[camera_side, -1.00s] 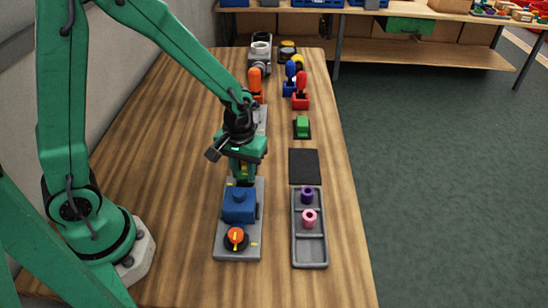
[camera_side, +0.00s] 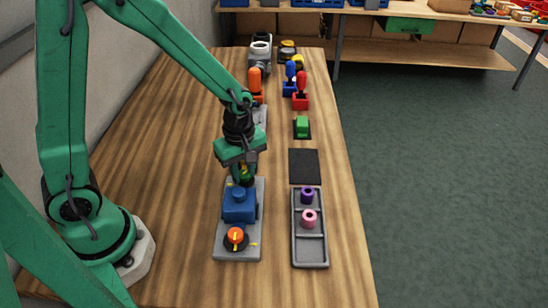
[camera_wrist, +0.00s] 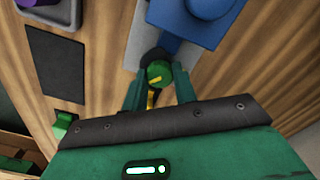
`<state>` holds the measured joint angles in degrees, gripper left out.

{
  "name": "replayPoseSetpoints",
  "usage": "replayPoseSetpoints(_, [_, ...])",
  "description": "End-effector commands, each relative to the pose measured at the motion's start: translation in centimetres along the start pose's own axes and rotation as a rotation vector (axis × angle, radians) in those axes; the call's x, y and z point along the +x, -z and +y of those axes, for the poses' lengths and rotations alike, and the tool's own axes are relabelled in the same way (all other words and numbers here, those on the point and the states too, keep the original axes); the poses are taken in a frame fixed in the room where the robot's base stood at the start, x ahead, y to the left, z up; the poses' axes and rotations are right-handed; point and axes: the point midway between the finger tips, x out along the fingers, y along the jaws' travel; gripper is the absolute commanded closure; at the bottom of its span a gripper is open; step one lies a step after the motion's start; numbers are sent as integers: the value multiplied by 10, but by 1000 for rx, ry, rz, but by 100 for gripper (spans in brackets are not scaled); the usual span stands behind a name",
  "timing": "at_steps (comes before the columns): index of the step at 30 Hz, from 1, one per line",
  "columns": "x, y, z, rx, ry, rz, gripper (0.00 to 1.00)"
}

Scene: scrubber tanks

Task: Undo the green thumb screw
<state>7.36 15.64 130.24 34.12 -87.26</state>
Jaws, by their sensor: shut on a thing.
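The green thumb screw (camera_wrist: 157,72) shows in the wrist view with a yellow mark on its head and a dark collar (camera_wrist: 153,55) beside it. My gripper (camera_wrist: 158,80) has one finger on either side of the screw head and is shut on it. In the side view my gripper (camera_side: 245,178) points down at the far end of the grey base plate (camera_side: 222,248), just behind the blue housing (camera_side: 239,208). The fingers mostly hide the screw there.
An orange knob (camera_side: 235,236) sits at the near end of the plate. To the right are a grey tray (camera_side: 311,265) with a purple ring (camera_side: 307,194) and a pink ring (camera_side: 309,217), a black mat (camera_side: 304,166) and a green block (camera_side: 302,126). The mat is bare.

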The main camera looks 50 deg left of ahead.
Motion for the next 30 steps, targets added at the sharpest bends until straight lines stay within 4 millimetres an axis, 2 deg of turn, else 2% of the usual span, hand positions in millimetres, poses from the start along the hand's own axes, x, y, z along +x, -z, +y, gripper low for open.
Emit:
replayPoseSetpoints(18, [2, -1, -1, -551, 4, 1, 95])
replayPoseSetpoints(30, [2, 0, -1, -708, 4, 1, 95])
